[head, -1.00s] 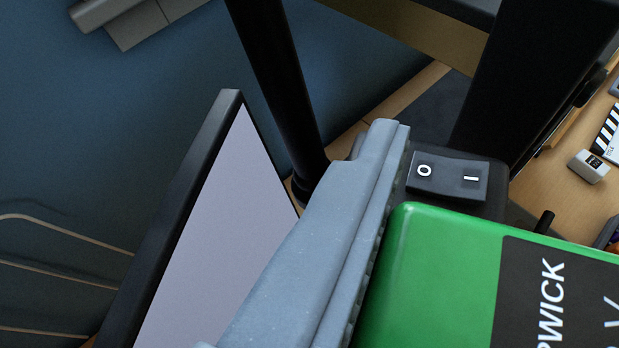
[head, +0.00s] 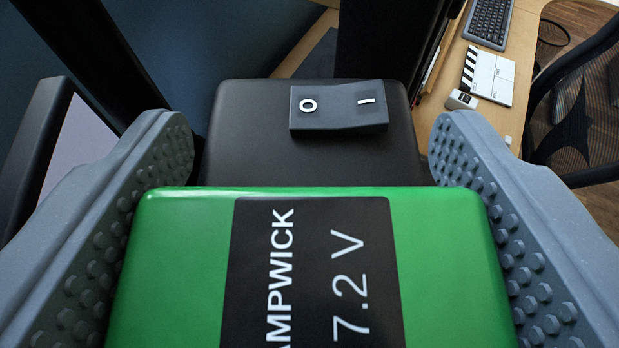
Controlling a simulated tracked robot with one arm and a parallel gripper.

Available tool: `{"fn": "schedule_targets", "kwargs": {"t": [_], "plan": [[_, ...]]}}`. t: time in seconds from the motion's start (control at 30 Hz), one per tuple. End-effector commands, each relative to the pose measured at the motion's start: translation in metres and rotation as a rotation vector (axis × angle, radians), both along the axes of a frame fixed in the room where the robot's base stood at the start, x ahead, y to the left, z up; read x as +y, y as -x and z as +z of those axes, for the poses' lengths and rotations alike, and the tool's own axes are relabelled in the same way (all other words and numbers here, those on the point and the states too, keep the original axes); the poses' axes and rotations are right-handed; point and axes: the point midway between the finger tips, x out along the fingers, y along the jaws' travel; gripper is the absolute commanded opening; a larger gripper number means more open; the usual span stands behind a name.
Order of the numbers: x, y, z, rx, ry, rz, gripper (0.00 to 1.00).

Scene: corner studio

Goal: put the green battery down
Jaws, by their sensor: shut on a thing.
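The green battery (head: 450,265) fills the lower middle of the head view. It has a black label with "AMPWICK" and "7.2 V" in white. My gripper (head: 315,160) is shut on it, with one grey studded finger along its left side and one along its right. Just beyond the battery's far edge is a black block (head: 245,125) with an O/I rocker switch (head: 338,105). I cannot tell whether the block is part of the battery or a separate thing. What lies under the battery is hidden.
A wooden desk (head: 440,105) runs at the upper right, with a clapperboard (head: 490,78), a small white box (head: 460,100) and a keyboard (head: 489,22). A black mesh chair (head: 580,115) stands at the right. A dark-framed pale panel (head: 72,145) is at the left.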

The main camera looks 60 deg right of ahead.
Motion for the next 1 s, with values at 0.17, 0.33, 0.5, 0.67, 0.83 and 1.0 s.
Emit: {"fn": "schedule_targets", "kwargs": {"t": [0.17,0.33,0.5,0.67,0.83,1.0], "plan": [[0.000,0.000,0.000,0.000,0.000,0.001,0.86],[0.000,0.000,0.000,-0.001,-0.001,0.001,0.86],[0.007,0.002,0.003,-0.003,-0.001,0.003,0.86],[0.027,0.012,0.012,-0.007,-0.001,0.006,0.86],[0.054,0.027,0.023,-0.005,-0.003,0.003,0.86],[0.079,0.040,0.036,-0.004,-0.003,0.005,0.86]]}}
